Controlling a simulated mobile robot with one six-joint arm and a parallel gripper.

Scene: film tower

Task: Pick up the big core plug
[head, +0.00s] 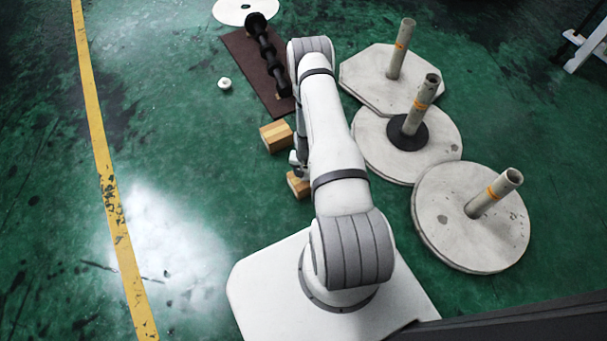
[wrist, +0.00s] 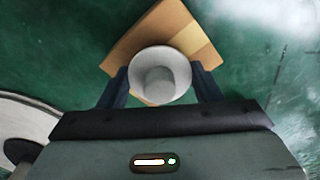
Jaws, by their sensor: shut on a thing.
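The big core plug (wrist: 160,84), a pale grey round flanged piece with a raised round middle, sits between the two dark fingers of my gripper (wrist: 160,72) in the wrist view. My gripper is shut on it. A wooden block (wrist: 152,38) lies directly behind and below the plug in that view; I cannot tell whether the plug still touches it. In the head view the block (head: 298,186) shows partly beside my arm, which hides most of my gripper and the plug.
Another wooden block (head: 276,136) and a small white plug (head: 224,84) lie on the green floor. A dark roller bar (head: 266,55) rests on a brown mat (head: 245,66). Several pale discs with upright tubes, such as the nearest disc (head: 445,225), stand right. The left floor is free.

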